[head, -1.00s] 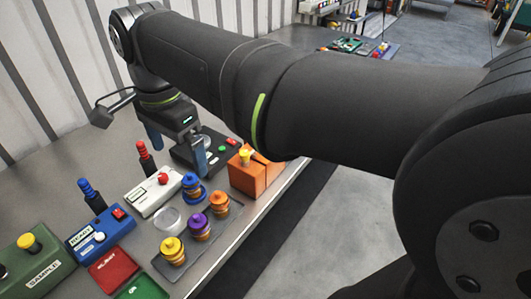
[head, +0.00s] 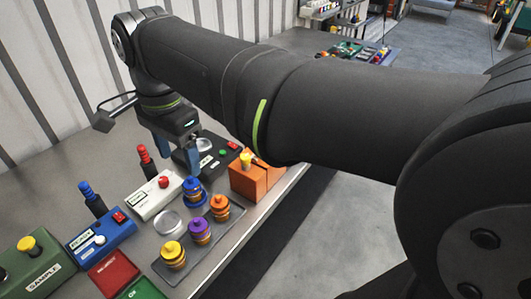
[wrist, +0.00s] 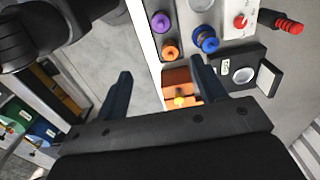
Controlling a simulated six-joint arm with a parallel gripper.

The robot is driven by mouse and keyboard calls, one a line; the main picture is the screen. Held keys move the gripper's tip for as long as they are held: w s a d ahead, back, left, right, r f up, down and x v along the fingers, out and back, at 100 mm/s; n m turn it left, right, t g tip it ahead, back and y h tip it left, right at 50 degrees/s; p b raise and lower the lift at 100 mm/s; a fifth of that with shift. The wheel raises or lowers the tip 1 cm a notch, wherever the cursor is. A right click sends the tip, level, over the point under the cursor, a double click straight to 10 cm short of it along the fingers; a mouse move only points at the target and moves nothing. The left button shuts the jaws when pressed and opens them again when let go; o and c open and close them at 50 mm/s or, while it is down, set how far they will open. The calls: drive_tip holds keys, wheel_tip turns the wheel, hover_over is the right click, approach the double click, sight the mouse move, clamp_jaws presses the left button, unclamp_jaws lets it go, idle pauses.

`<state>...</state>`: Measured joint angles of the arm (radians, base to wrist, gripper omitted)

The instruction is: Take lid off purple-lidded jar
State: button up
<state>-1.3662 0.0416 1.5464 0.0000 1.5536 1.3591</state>
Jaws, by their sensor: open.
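The purple-lidded jar (head: 200,231) stands upright on a dark grey tray (head: 192,258), between a yellow-lidded jar (head: 173,255) and an orange-lidded jar (head: 220,208). Its purple lid is on. In the wrist view the purple-lidded jar (wrist: 160,22) is near the top edge, beyond the orange-lidded jar (wrist: 171,49). My gripper (head: 178,154) is open and empty, above the bench and behind the jars in the head view. In the wrist view its two fingers (wrist: 161,72) are wide apart, with no jar between them.
A blue-lidded jar (head: 193,190) stands on a blue base behind the tray. A clear round dish (head: 169,222) lies left of it. An orange block (head: 257,178) with a yellow knob sits at the bench edge. A black device (head: 222,150) and a white box (head: 155,196) stand near.

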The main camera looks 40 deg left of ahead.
drive_tip(key=n, duration=1.6)
hover_over(196, 219)
drive_tip(key=f, duration=1.4)
drive_tip(key=shift+d, duration=0.25)
drive_tip(key=shift+a+f, duration=0.2)
drive_tip(key=shift+f, duration=2.75)
drive_tip(key=c, duration=1)
